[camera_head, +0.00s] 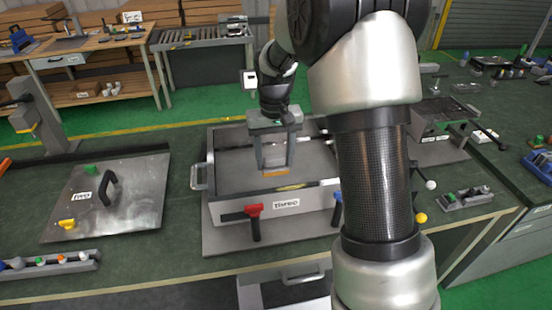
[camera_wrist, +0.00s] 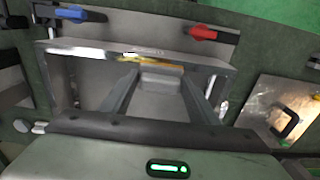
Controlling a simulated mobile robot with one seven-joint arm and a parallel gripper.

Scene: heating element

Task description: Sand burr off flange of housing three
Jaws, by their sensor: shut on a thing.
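The housing (camera_head: 285,204) is an open grey metal box with a bright flange rim and a front label I cannot read surely. It sits on a plate on the bench. My gripper (camera_head: 276,160) points down over its open top, near the front rim. It is shut on a grey block with a tan-orange edge (camera_head: 275,173), which looks like a sanding block. In the wrist view the block (camera_wrist: 160,80) sits between the fingers, with the housing rim (camera_wrist: 90,48) close beyond. I cannot tell whether block and flange touch. No burr can be made out.
A red clamp handle (camera_head: 254,212) and a blue one (camera_head: 337,208) stand at the housing's front. A metal cover (camera_head: 125,205) with a black handle lies left. A rack of small coloured parts (camera_head: 45,262) lies front left. My arm hides the housing's right side.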

